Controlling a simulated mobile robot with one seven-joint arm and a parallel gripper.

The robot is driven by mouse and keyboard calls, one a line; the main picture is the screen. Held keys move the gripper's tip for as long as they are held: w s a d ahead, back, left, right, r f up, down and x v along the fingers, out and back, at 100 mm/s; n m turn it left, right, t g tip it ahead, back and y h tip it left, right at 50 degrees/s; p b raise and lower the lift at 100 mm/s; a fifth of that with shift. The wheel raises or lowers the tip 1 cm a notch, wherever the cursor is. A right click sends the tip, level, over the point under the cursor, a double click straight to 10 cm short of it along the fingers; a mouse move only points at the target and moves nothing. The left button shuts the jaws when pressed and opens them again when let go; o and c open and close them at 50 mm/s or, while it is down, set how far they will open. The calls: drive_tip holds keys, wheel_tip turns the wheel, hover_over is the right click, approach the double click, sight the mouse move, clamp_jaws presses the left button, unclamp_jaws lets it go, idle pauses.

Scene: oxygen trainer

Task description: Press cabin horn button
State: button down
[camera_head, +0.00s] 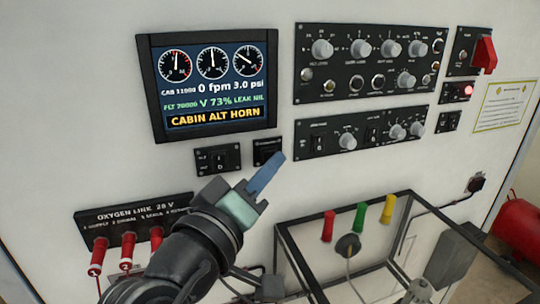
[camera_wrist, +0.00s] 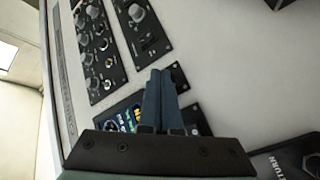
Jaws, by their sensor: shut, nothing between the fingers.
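My gripper (camera_head: 278,160) is shut and empty, its blue fingers together, with the tips at the lower right edge of a small black panel (camera_head: 266,146) under the display. This panel is partly hidden and its label is unreadable; I cannot tell whether the tips touch it. In the wrist view the fingertips (camera_wrist: 161,72) are beside a small black panel (camera_wrist: 178,76). The display (camera_head: 212,82) reads "CABIN ALT HORN" on its bottom line. Another small black panel (camera_head: 217,159) with a switch is to the left. No readable label marks the horn button.
A large knob panel (camera_head: 368,64) and a lower knob panel (camera_head: 361,131) are to the right. A red guarded switch (camera_head: 484,54) and lit red lamp (camera_head: 469,90) are at the far right. Below are red-capped connectors (camera_head: 127,243) and a framed box (camera_head: 283,232).

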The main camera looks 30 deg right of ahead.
drive_tip(key=shift+w, duration=0.45)
idle(1.0)
drive_tip(key=shift+s+a, duration=0.15)
drive_tip(key=shift+s, duration=0.6)
drive_tip(key=shift+s, duration=0.1)
drive_tip(key=shift+s+a, duration=0.2)
drive_tip(key=shift+s, duration=0.6)
drive_tip(key=shift+s+a, duration=0.2)
drive_tip(key=shift+s, duration=0.55)
drive_tip(key=shift+s+a, duration=0.2)
drive_tip(key=shift+s, duration=0.6)
